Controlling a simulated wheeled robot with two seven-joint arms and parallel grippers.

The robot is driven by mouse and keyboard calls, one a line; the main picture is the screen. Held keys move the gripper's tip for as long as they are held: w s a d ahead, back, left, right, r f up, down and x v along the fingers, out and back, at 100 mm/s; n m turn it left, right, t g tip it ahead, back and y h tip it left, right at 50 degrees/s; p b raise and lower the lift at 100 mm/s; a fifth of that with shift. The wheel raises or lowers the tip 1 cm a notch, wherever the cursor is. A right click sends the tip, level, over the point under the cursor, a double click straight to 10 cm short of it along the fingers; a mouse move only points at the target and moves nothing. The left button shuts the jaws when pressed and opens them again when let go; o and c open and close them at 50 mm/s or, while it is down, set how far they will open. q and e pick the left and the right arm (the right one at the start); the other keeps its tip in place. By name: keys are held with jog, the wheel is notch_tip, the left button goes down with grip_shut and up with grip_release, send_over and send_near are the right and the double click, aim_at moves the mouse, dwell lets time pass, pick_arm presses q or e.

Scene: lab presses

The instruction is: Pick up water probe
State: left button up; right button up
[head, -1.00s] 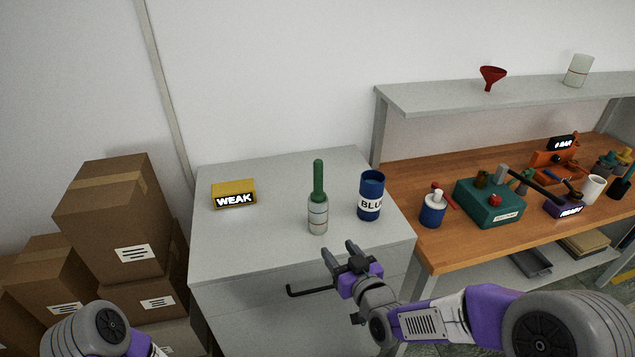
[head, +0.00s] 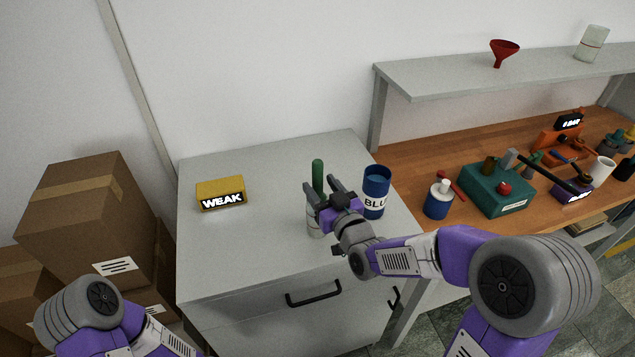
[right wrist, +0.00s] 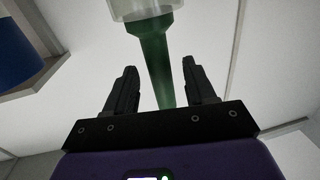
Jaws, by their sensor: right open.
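The green probe (head: 318,172) stands upright in a clear jar (head: 312,223) on the grey cabinet top. I take this green-handled thing for the water probe. My right gripper (head: 322,186) is in front of it, fingers pointing toward it and partly hiding it and the jar. In the right wrist view the green probe (right wrist: 157,60) runs between and beyond the two open fingers (right wrist: 159,68), with the jar (right wrist: 140,8) at the top edge. I cannot tell any contact. My left arm shows at the lower left of the head view, its gripper out of view.
A blue cup (head: 376,190) stands close to the right of the probe. A yellow WEAK sign (head: 220,193) is at the left of the cabinet top (head: 270,180). A wooden bench (head: 425,153) with a teal box (head: 495,190) and shelf (head: 480,68) adjoins at right. Cardboard boxes (head: 85,210) stand left.

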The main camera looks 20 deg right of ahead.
jog(key=shift+w+a, duration=0.25)
jog(key=shift+w, duration=0.9)
grip_shut()
